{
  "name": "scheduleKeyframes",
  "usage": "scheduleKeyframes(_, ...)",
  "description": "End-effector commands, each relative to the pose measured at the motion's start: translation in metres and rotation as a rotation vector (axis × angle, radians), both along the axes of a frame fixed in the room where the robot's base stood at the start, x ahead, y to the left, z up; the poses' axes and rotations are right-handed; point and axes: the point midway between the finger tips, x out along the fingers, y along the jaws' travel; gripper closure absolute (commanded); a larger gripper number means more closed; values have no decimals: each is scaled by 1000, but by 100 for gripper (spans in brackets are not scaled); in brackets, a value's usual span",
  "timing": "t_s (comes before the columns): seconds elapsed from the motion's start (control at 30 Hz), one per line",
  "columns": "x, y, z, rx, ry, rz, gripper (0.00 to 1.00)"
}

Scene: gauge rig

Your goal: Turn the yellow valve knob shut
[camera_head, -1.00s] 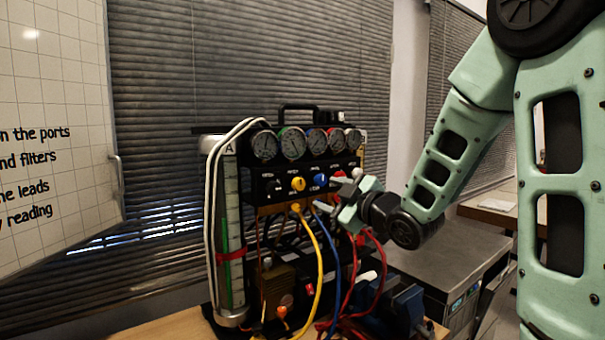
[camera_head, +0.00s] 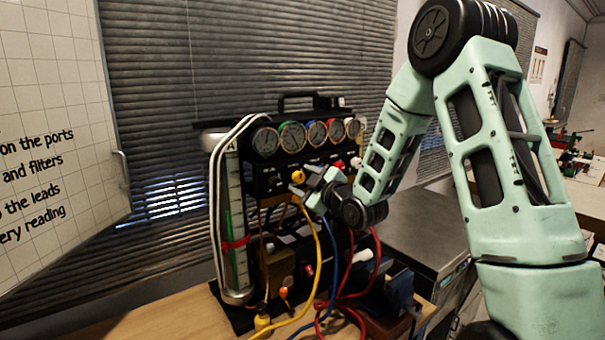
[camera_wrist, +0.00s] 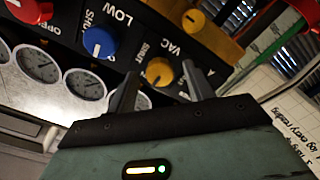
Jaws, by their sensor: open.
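The yellow valve knob (camera_wrist: 160,71) is on the black panel near the VAC and SHUT lettering. In the head view the yellow knob (camera_head: 298,176) shows just beside my fingertips. My gripper (camera_wrist: 160,80) is open and empty. In the wrist view its two fingertips stand on either side of the yellow knob. I cannot tell whether they touch it or how deep they reach. In the head view my gripper (camera_head: 304,184) is at the panel front and partly covers it.
A blue knob (camera_wrist: 99,42) marked LOW and a red knob (camera_wrist: 32,10) sit beside the yellow one. A second yellow round fitting (camera_wrist: 193,20) is on a brass block. Gauges (camera_head: 291,137) line the top. Yellow, blue and red hoses (camera_head: 316,255) hang below the panel.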

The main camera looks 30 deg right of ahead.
Motion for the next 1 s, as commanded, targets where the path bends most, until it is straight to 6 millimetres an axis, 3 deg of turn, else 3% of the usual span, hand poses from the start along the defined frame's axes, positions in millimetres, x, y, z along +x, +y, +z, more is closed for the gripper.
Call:
scheduleKeyframes(0.4, 9, 0, 0, 0, -1, -1, 48)
scheduleKeyframes(0.57, 9, 0, 0, 0, -1, -1, 92)
scheduleKeyframes(1.0, 9, 0, -2, 66, 0, -1, 92)
